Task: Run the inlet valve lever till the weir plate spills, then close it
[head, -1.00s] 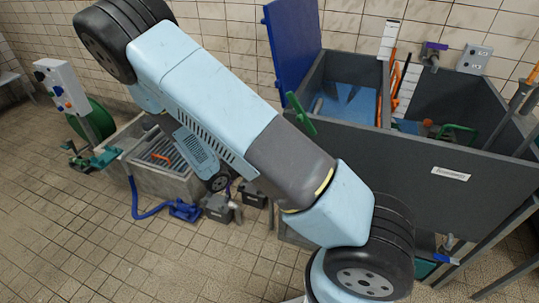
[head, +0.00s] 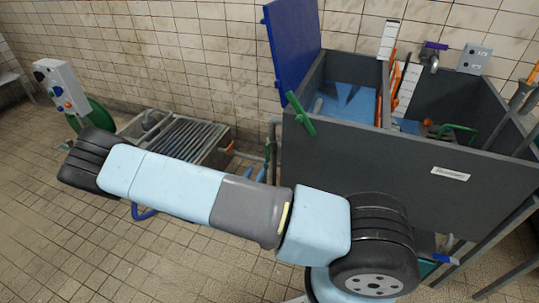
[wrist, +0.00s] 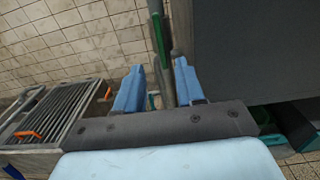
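A grey tank (head: 365,150) stands at the right in the head view, with a green lever (head: 299,113) at its front left corner. A grey pipe (wrist: 163,72) rises beside the tank wall, with a long green handle (wrist: 157,38) along it in the wrist view. I cannot tell which green handle is the inlet valve lever. My gripper (wrist: 159,66) is open, its two blue fingers apart with the pipe showing between them; I cannot tell the distance. In the head view my arm mostly hides the gripper. I cannot make out the weir plate for certain.
A floor basin with a slatted grate (head: 185,138) lies left of the tank. A control box (head: 62,85) stands at far left. A blue panel (head: 292,45) stands upright at the tank's left.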

